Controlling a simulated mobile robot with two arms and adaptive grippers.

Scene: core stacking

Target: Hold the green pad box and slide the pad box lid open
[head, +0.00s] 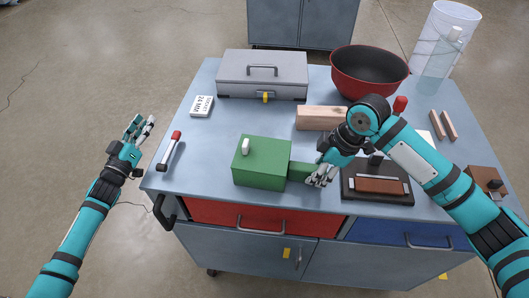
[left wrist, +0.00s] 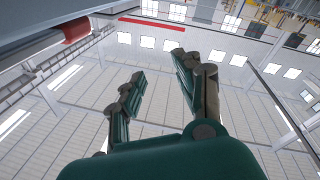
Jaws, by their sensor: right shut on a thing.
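The green pad box (head: 262,168) stands near the front edge of the workbench. Its flat green top, which I take to be the lid (head: 270,148), bears a small white knob (head: 245,147) near the left side. A smaller green part (head: 301,171) sticks out on the box's right side. My right gripper (head: 318,176) is shut on this green part; its fingers hide the part's right end. My left gripper (head: 144,128) is open and empty, off the bench's left edge and apart from the box. Its spread fingers also show in the left wrist view (left wrist: 160,70).
A red-handled tool (head: 168,152) and a white card (head: 202,106) lie left of the box. A grey case (head: 263,86), a wooden block (head: 318,118) and a red bowl (head: 369,86) stand behind. A black tray (head: 356,190) sits close right of my right gripper.

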